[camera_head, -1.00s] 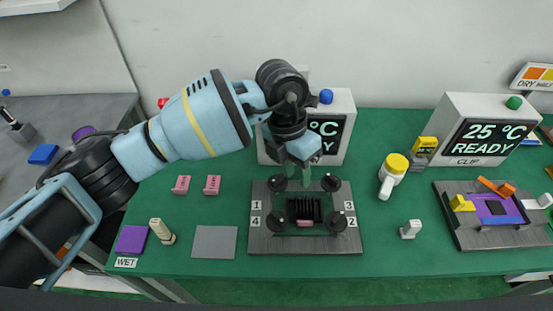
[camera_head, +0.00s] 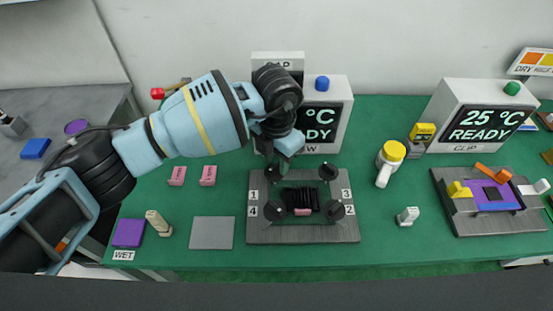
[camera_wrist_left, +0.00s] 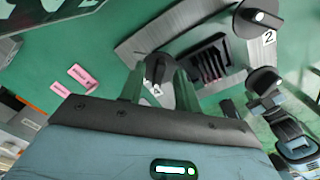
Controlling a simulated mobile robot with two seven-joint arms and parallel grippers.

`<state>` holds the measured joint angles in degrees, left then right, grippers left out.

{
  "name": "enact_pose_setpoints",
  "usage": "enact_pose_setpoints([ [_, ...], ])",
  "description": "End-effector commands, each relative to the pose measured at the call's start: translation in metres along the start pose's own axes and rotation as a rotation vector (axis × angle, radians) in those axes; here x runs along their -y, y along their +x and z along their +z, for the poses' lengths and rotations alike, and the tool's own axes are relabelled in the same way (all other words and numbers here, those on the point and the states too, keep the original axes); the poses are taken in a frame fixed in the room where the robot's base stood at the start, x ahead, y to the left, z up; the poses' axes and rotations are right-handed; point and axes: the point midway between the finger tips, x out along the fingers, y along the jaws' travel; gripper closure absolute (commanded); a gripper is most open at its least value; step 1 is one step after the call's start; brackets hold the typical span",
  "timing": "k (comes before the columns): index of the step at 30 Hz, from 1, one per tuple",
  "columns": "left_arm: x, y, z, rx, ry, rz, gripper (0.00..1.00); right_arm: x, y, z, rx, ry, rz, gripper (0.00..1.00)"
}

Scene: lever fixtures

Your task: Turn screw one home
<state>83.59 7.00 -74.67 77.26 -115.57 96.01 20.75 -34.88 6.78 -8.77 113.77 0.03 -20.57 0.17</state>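The lever fixture is a grey plate (camera_head: 303,233) with dark round-headed screws near its corners, numbered 1, 3, 4 and 2. Screw one (camera_head: 276,172) is at the back left, beside the label 1. My left gripper (camera_head: 276,158) is over that back-left corner, and its wrist hides part of the view. In the left wrist view its two greenish fingers (camera_wrist_left: 160,88) are apart, with a dark screw head (camera_wrist_left: 155,68) showing between and beyond them. I cannot tell whether they touch it. Screw two (camera_wrist_left: 260,17) shows at the top right there. My right gripper is not seen.
A dark finned block (camera_head: 302,200) sits mid-plate. A display box (camera_head: 335,140) stands close behind. Two pink blocks (camera_head: 177,176) (camera_head: 208,176) lie left of the plate, and a grey pad (camera_head: 212,232) lies front left. Green table is clear in front.

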Motion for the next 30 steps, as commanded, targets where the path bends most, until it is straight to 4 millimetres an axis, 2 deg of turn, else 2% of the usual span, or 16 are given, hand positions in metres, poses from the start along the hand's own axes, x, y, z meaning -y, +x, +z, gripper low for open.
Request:
enact_pose_setpoints([
  [4,0.0003,0.0073,0.0003,0.001,0.000,0.000,0.67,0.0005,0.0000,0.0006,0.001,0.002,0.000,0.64],
  [11,0.0001,0.0082,0.0003,0.002,0.000,0.000,0.67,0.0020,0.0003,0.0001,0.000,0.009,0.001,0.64],
  [13,0.0001,0.0081,0.0002,0.002,0.000,0.000,0.72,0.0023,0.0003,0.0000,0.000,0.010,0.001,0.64],
  [19,0.0001,0.0079,0.0002,0.002,0.000,0.000,0.99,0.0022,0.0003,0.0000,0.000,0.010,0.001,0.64],
  [30,0.0001,0.0077,0.0003,0.002,0.027,0.000,1.00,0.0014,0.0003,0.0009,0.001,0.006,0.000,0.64],
])
